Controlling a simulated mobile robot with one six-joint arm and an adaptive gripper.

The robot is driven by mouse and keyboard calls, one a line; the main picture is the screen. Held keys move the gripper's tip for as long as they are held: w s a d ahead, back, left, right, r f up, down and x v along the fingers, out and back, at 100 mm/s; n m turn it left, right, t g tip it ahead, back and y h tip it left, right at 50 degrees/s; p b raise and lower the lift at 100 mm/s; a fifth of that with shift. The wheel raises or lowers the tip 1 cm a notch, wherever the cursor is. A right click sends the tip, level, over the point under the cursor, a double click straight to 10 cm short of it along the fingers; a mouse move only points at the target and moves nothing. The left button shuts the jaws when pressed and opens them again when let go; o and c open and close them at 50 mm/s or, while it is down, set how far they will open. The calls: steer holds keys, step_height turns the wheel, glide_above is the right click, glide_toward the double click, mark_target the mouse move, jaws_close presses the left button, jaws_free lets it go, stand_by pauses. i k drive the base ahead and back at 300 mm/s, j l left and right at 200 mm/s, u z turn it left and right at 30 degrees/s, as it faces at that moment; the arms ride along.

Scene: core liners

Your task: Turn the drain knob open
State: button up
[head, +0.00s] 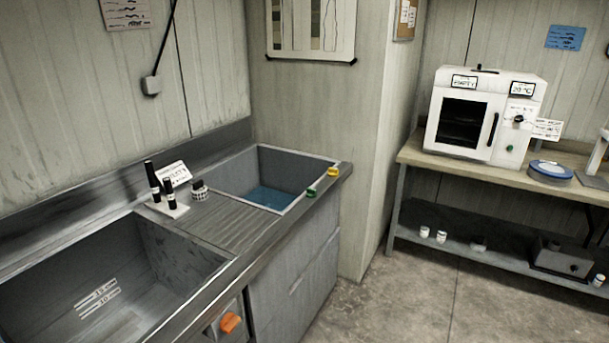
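An orange knob (230,322) sits on a light panel on the front of the sink counter, low in the head view. I cannot read any label by it, so I cannot tell for sure that it is the drain knob. A large empty-looking grey basin (180,257) is to its left, with level marks on its inner wall. A green knob (311,192) and a yellow knob (333,171) sit on the right rim of a smaller basin (285,160) that holds blue water. My gripper is not in view.
A ribbed drainboard (222,222) lies between the basins, with a small stand of black pens or markers (170,205) and a card behind it. A bench (410,154) with a white oven (485,115) stands at the right. The concrete floor (410,300) in front is clear.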

mark_target(332, 173)
steer(key=i+l, duration=0.2)
steer(key=i, duration=0.8)
steer(key=i+l+z, duration=0.1)
steer(key=i, duration=0.95)
steer(key=i+l, duration=0.25)
steer(key=i, duration=0.75)
steer(key=z, duration=0.05)
